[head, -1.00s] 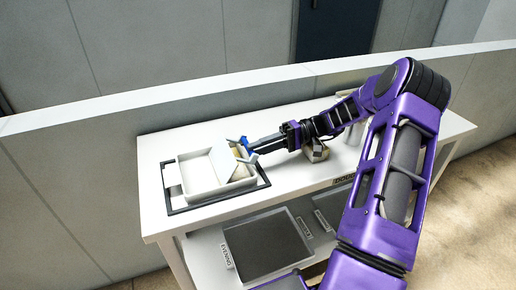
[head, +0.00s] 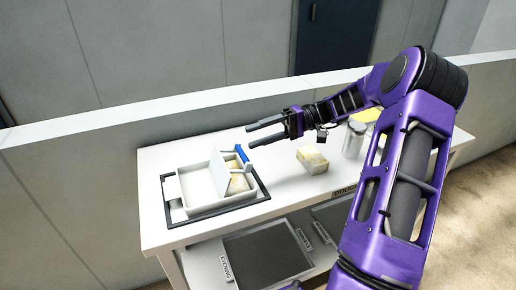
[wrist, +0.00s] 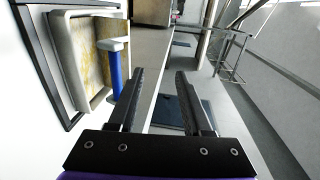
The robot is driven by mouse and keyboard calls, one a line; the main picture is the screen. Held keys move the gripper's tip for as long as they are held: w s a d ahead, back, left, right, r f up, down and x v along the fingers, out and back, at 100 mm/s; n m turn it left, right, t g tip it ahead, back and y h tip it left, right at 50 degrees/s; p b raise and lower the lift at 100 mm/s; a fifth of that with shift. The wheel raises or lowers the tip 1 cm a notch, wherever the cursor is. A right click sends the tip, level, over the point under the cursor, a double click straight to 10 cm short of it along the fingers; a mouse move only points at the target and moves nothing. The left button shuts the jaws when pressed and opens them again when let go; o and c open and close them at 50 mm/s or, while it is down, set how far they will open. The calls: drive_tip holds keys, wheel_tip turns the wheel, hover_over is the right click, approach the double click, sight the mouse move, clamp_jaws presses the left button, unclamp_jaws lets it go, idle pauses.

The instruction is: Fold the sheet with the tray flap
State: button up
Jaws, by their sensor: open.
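The white tray (head: 190,206) sits in a dark frame on the table's left part. Its pale flap (head: 218,173) stands up steeply across the tray's middle. A yellowish sheet (head: 238,184) lies to the right of the flap, partly hidden by it; it also shows in the wrist view (wrist: 88,50). A blue handle with light ends (head: 241,154) is at the tray's far right edge; it also shows in the wrist view (wrist: 115,80). My gripper (head: 250,136) is open and empty, above and behind the tray, apart from the handle. Its fingers (wrist: 158,74) have nothing between them.
A pale yellowish block (head: 312,160) stands on the table right of the tray, with metal canisters (head: 353,140) beyond it. Dark labelled trays (head: 268,255) lie on the lower shelf. A low grey wall (head: 90,165) runs behind the table. The table between tray and block is clear.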

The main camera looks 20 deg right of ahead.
drive_tip(key=shift+r, duration=0.75)
